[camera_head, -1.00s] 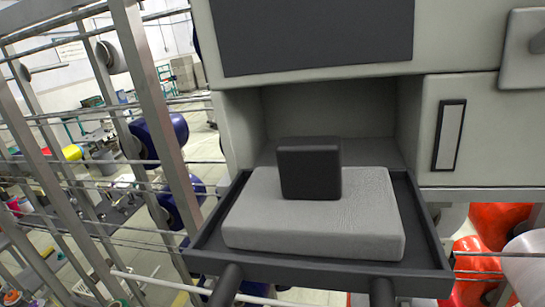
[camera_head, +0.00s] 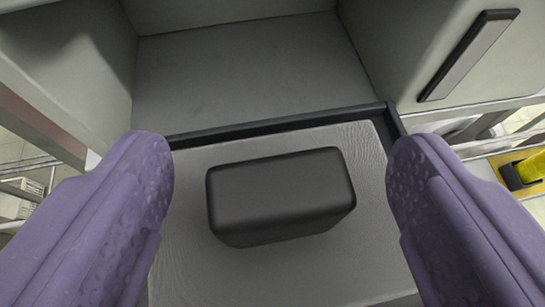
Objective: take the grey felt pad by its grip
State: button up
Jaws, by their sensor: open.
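The grey felt pad (camera_head: 355,245) lies flat in a dark tray (camera_head: 270,127) and fills most of the lower middle of the view. Its grip (camera_head: 280,192), a black rounded block, stands up from the middle of the pad. My gripper (camera_head: 280,172) is open, with one purple finger on the left of the grip and the other on the right. There is a clear gap between each finger and the grip, and nothing is between the fingers but the grip. The near edge of the pad is out of the picture.
Beyond the tray is an open, empty grey recess (camera_head: 240,75) in a cabinet. Its side walls rise left and right. A cabinet front with a dark-framed handle (camera_head: 468,55) stands at the upper right. Metal rails and a yellow object (camera_head: 530,170) show at the right edge.

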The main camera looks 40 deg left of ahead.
aim_at(282, 185)
jog(key=x, duration=0.3)
jog(key=shift+w+a+f, duration=0.1)
jog(key=shift+a+f, duration=0.05)
jog(key=shift+c, duration=1.1)
jog(key=c, duration=0.8)
jog(key=shift+c, duration=0.2)
jog(key=shift+r, duration=0.2)
